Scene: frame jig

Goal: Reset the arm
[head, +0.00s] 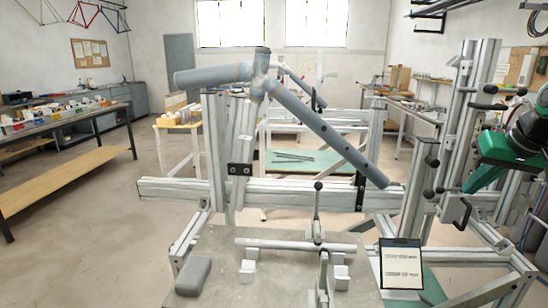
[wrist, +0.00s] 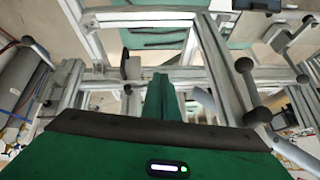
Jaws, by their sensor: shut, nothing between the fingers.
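My gripper (head: 470,186) is at the right side of the head view, green, its fingers pointing down and to the left. It is beside the upright metal posts of the jig (head: 415,185) and holds nothing. In the wrist view my gripper (wrist: 162,85) shows as a green body with shut fingers in front of the jig's metal rails. A grey tube frame (head: 325,138) is mounted on the jig in the middle of the head view, apart from the gripper.
A grey plate (head: 225,245) carries a horizontal tube (head: 295,245), white blocks (head: 247,270) and a grey block (head: 193,275). A clipboard (head: 401,265) stands at its right. Clamps with black knobs (head: 490,89) surround my gripper.

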